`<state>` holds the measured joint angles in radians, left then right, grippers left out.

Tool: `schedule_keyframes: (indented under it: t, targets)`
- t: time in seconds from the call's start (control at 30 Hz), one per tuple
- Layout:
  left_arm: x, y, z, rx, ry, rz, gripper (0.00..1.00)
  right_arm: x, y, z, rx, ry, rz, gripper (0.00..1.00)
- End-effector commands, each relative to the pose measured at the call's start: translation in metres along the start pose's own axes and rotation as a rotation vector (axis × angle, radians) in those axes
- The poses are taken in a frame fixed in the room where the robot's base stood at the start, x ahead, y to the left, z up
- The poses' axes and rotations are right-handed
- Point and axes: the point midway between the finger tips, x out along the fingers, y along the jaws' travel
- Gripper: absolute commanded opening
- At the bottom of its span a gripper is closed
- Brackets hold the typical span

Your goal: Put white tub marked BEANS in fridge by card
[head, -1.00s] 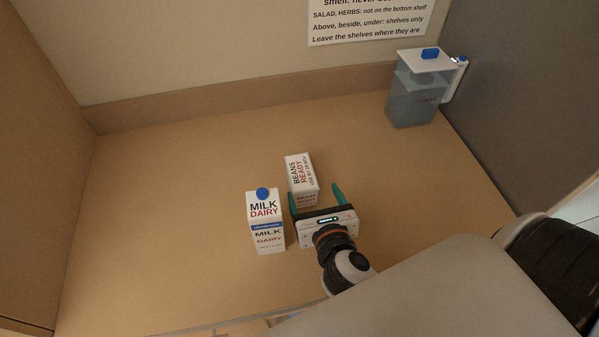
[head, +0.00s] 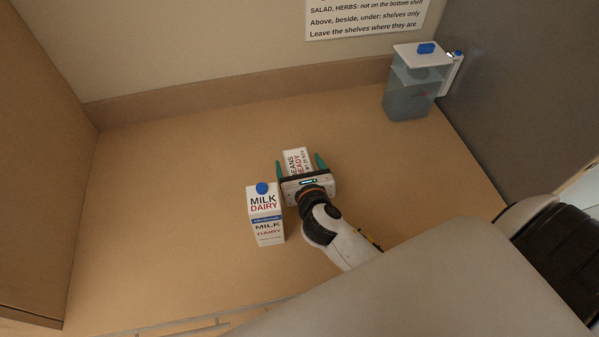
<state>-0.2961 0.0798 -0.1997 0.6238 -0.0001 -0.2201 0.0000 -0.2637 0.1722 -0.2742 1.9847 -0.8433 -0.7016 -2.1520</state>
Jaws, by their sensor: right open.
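The white tub marked BEANS READY (head: 297,160) stands on the wooden counter in the head view, its front partly hidden by my right gripper. My right gripper (head: 299,163) is open, with one teal finger on each side of the tub. I cannot tell whether the fingers touch it. The card (head: 365,18) is on the back wall at the top, cut off by the frame; its readable lines mention SALAD, HERBS and shelves. The fridge is not clearly in view. My left gripper is not in view.
A white MILK DAIRY carton (head: 265,214) with a blue cap stands close to the left of my right gripper. A clear jug with a white lid (head: 412,90) stands at the back right. The counter (head: 150,200) is bare at left.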

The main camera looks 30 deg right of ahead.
Motion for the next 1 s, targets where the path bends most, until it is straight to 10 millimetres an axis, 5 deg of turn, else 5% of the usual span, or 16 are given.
schedule_keyframes:
  t: [0.4,0.77,1.0]
  targets:
    - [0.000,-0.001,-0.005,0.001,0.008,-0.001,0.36,0.000,0.000,-0.001,0.000,0.003,0.000,0.17]
    - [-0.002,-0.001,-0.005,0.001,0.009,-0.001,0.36,-0.003,0.000,-0.011,0.001,0.006,0.000,0.17]
    - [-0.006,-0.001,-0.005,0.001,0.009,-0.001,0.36,-0.013,0.000,-0.046,0.000,0.010,-0.001,0.17]
